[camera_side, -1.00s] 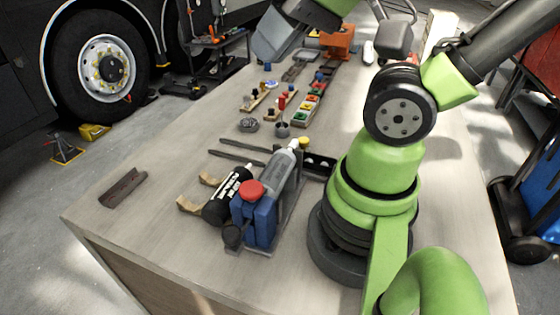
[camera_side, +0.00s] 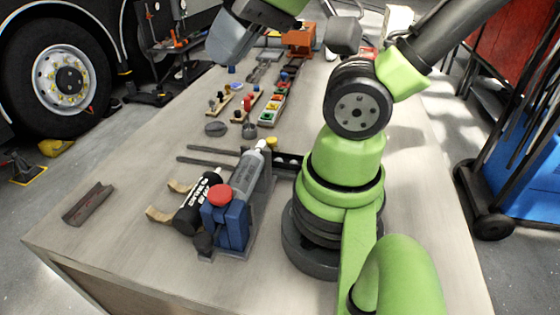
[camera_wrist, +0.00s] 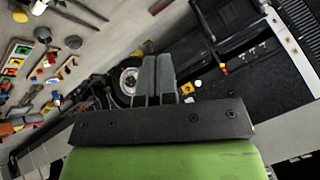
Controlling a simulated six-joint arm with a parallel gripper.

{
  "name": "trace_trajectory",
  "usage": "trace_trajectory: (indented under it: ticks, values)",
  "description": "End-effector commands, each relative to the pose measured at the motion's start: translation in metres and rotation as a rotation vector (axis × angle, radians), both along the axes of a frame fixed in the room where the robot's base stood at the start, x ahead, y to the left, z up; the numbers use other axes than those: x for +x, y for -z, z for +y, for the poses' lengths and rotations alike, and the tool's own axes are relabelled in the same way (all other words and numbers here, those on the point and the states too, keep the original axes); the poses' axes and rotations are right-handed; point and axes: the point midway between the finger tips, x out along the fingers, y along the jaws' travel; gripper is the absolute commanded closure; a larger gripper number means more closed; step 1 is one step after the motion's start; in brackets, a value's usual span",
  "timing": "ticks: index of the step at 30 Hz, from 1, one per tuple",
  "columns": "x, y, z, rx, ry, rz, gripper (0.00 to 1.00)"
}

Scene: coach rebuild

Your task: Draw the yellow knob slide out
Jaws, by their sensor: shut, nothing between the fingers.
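A small yellow knob (camera_side: 272,142) shows in the side view, behind the grey cylinder and by the dark holed rail (camera_side: 290,160). Its slide is mostly hidden there. My gripper (camera_wrist: 157,58) shows in the wrist view with its two grey fingers together and nothing between them. It points toward the floor and the vehicle wheel, away from the knob. In the side view my wrist is at the top, well above the bench, and the fingertips cannot be made out.
Coloured connectors (camera_side: 270,103) lie farther back. A dark channel piece (camera_side: 88,205) lies at the left. The bench (camera_side: 130,215) is bare around it.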

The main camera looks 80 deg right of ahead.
Motion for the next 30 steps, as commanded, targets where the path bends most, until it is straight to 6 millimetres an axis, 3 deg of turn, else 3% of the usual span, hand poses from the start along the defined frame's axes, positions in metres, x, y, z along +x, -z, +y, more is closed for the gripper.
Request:
trace_trajectory:
  ticks: [11, 17, 18, 20, 24, 30]
  values:
    - [0.000, 0.000, 0.000, 0.000, 0.000, 0.000, 1.00]
    - [0.011, 0.004, -0.010, 0.001, 0.074, 0.044, 0.54]
    - [0.017, 0.007, -0.017, 0.003, 0.119, 0.071, 0.45]
    - [0.028, 0.013, -0.031, 0.007, 0.204, 0.119, 0.45]
    - [0.053, 0.038, -0.077, 0.030, 0.447, 0.255, 0.45]
    - [0.061, 0.091, -0.153, 0.095, 0.784, 0.439, 0.45]
